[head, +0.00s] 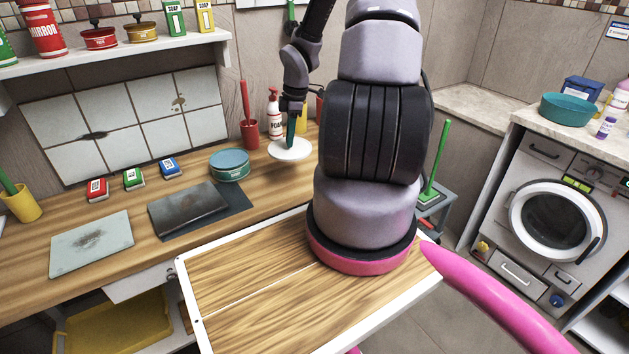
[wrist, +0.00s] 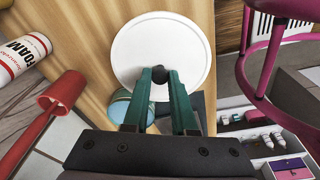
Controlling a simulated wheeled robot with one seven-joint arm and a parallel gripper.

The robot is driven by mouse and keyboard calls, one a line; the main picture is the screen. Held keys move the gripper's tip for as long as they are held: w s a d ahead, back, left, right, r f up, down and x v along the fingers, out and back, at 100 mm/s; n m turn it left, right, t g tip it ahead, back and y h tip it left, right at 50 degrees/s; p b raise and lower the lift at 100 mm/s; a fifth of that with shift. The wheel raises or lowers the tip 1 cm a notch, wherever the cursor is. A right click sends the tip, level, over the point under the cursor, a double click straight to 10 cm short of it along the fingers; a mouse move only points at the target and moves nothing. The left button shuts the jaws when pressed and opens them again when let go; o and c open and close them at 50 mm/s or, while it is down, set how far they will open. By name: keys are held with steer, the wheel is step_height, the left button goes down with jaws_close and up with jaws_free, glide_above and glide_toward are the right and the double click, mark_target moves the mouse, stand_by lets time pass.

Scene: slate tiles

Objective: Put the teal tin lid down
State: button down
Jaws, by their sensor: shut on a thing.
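My gripper (head: 290,139) is shut on the dark knob (wrist: 160,76) of a round white lid (head: 290,150), taken here as the teal tin's lid. In the wrist view the lid (wrist: 160,38) lies flat beyond the teal fingers, over the wooden counter. I cannot tell whether it touches the counter. The teal tin (head: 229,165) stands on the counter to the left of the lid in the head view, apart from it. In the wrist view the tin (wrist: 120,106) shows partly, hidden by the lid and a finger.
Behind the lid stand a red cup with a brush (head: 249,133) and a foam bottle (head: 274,115). A dark plate (head: 188,208) lies left of the tin, with small boxes (head: 133,178) behind. Bare wood (head: 262,185) shows in front of the lid.

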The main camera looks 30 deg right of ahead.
mark_target(294, 147)
steer(key=f, duration=0.5)
steer(key=shift+s+d+f, duration=0.3)
steer(key=shift+d+f, duration=0.05)
steer(key=shift+f, duration=2.15)
steer(key=shift+f, duration=0.15)
steer(key=c, duration=0.7)
jaws_free()
